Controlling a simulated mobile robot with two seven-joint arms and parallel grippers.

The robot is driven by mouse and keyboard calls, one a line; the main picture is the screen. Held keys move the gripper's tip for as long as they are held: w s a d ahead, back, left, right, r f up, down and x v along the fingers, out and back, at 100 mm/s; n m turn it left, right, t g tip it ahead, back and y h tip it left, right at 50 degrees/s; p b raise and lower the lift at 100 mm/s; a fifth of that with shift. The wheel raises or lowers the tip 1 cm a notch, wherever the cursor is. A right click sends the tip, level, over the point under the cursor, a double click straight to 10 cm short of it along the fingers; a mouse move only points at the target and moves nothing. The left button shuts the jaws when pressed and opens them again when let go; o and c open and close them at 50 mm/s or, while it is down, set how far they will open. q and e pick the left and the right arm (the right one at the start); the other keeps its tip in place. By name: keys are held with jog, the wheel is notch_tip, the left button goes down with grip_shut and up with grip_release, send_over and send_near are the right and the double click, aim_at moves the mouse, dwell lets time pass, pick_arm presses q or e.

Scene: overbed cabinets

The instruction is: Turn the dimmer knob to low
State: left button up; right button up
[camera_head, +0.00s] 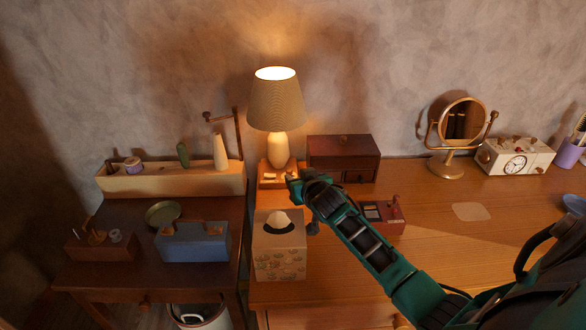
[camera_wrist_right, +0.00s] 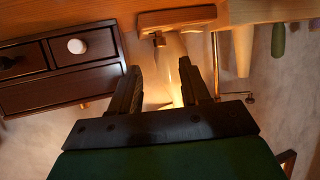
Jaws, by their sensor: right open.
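The lit table lamp (camera_head: 278,105) with a ribbed shade stands on a wooden base (camera_head: 266,184) near the wall. In the right wrist view, which is upside down, the lamp's base (camera_wrist_right: 185,17) is at the top. A small brass-dark knob (camera_wrist_right: 159,39) sits on it and looks like the dimmer knob; its setting cannot be read. My right gripper (camera_head: 292,186) is at the right front of the lamp base. In the wrist view its two fingers (camera_wrist_right: 160,66) are apart and empty, with the lamp's body showing between them. No contact with the knob shows. My left gripper is not in view.
A tissue box (camera_head: 281,255) stands in front of the lamp, close under my right arm. A dark wooden drawer box (camera_head: 345,151) is to the lamp's right, and a red box (camera_head: 393,216) lies beside my forearm. A long wooden tray (camera_head: 170,183) is to the left.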

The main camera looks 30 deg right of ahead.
aim_at(289, 171)
jog(key=shift+w+d+f, duration=0.1)
jog(key=shift+w+f, duration=0.1)
jog(key=shift+w, duration=0.4)
jog(key=b+x, duration=0.4)
jog(key=shift+f, duration=0.35)
jog(key=shift+b+x, duration=0.85)
jog(key=shift+w+d+r, duration=0.1)
jog(key=shift+r, duration=0.15)
jog(key=shift+c, duration=0.3)
grip_shut()
